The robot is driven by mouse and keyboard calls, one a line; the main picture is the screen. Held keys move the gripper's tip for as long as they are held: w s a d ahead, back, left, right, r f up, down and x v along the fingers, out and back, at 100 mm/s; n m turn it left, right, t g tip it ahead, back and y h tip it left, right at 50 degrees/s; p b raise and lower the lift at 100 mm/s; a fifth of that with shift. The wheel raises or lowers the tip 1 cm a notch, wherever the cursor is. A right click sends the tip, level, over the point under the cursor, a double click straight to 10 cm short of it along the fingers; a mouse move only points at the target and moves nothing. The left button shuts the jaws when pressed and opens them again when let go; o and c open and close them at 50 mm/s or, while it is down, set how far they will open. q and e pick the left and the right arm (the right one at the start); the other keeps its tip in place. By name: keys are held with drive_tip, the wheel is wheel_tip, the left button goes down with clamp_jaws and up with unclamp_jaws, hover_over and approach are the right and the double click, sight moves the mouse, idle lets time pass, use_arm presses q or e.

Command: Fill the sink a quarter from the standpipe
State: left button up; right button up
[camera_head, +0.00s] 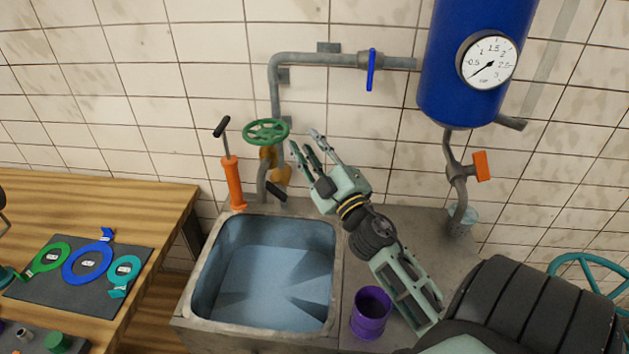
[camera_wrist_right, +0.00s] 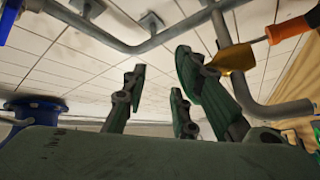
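The sink (camera_head: 333,315) has a pale blue inside; I cannot tell whether water lies in it. At its back edge stands a grey standpipe (camera_head: 263,180) with brass fittings (camera_head: 281,175), a black lever (camera_head: 276,191) and a green handwheel (camera_head: 266,131) on top. My right gripper (camera_head: 305,140) is just right of the handwheel, fingers spread and empty, with a small gap to it. In the right wrist view the open fingers (camera_wrist_right: 158,95) show below grey pipes, with a brass fitting (camera_wrist_right: 234,58) beside them. No water stream shows at the spout.
An orange hand pump (camera_head: 235,182) stands left of the standpipe. A purple cup (camera_head: 371,312) is on the counter right of the sink. A blue tank with a gauge (camera_head: 487,61) hangs at right, above an orange valve handle (camera_head: 482,166). A wooden table (camera_head: 130,200) stands left.

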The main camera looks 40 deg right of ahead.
drive_tip(key=s+a+f+m+g, duration=0.2)
drive_tip(key=f+g, duration=0.1)
drive_tip(key=f, duration=0.4)
drive_tip(key=s+a+f+m+g, duration=0.2)
drive_tip(key=s+f+g, duration=0.1)
drive_tip(key=f, duration=0.4)
drive_tip(key=s+a+f+m+g+h, duration=0.1)
drive_tip(key=s+a+f+m+g, duration=0.1)
drive_tip(key=f, duration=0.5)
drive_tip(key=shift+s+a+f+m+g, duration=0.3)
drive_tip(key=shift+s+m+g, duration=0.35)
drive_tip(key=shift+g, duration=0.35)
drive_tip(key=shift+o, duration=0.3)
drive_tip(key=shift+r, duration=0.1)
